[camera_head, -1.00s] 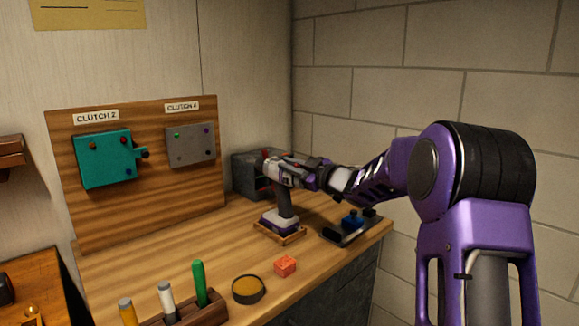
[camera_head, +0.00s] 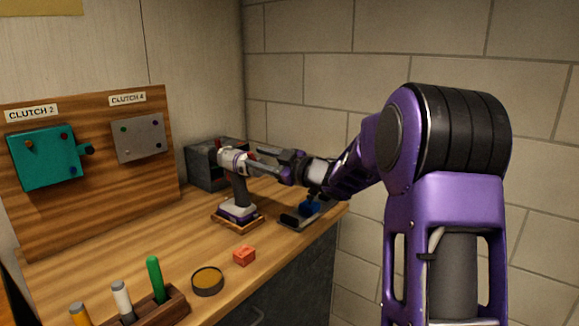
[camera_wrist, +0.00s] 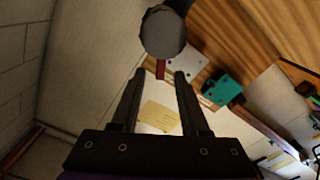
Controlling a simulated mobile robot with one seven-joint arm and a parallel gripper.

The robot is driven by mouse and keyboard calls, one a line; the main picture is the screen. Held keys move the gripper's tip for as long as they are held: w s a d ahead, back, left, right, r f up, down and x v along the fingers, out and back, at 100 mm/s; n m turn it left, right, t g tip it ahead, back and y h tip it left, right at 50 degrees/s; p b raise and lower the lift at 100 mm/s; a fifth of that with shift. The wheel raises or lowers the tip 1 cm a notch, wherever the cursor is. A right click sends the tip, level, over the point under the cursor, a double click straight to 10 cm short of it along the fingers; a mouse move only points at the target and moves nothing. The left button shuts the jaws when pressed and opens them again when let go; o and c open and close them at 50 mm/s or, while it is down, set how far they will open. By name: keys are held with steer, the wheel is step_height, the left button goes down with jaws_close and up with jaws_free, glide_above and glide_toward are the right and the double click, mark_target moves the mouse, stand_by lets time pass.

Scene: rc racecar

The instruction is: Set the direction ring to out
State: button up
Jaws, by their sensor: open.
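A cordless drill (camera_head: 240,190) with a white and purple body stands upright in a small wooden holder on the bench. Small red parts show at its head. My gripper (camera_head: 256,164) reaches in from the right, its fingers beside the drill's head. In the wrist view my gripper (camera_wrist: 160,74) is open, with a red tab (camera_wrist: 160,69) in line with the gap between its fingertips. The tab sits at the edge of a dark round part. I cannot tell whether the fingers touch it. No direction ring marking or setting is readable.
A backboard (camera_head: 90,190) carries a teal plate (camera_head: 47,155) labelled CLUTCH 2 and a grey plate (camera_head: 138,138) labelled CLUTCH 4. A dark box (camera_head: 205,168) stands behind the drill. A tray with a blue part (camera_head: 310,208), a red block (camera_head: 244,256) and a round dish (camera_head: 207,281) are nearby.

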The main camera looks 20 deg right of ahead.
steer(key=v, duration=1.1)
